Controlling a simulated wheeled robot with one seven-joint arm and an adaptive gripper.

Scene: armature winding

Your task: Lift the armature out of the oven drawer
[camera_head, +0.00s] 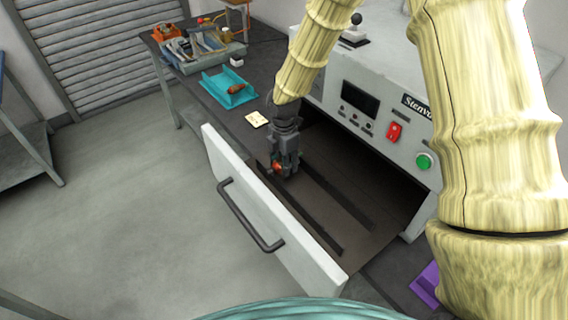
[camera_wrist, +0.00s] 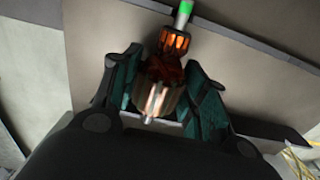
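The oven drawer (camera_head: 302,262) is pulled out, with its white front panel and dark handle facing left. My gripper (camera_head: 279,168) reaches down into the drawer, near its far end. The armature shows as a small orange spot (camera_head: 277,167) between the fingers. In the wrist view the armature (camera_wrist: 160,88) has a copper body, an orange-brown commutator and a green-tipped shaft. My gripper's green-padded fingers (camera_wrist: 163,82) lie against both sides of its body and look shut on it. I cannot tell whether the armature touches the drawer floor.
The white oven (camera_head: 380,105) with a red switch and green button stands right of the drawer. A teal tray (camera_head: 229,90) and a cream card (camera_head: 256,119) lie on the dark bench beyond. A purple object (camera_head: 427,285) lies at lower right. Open floor is left of the drawer.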

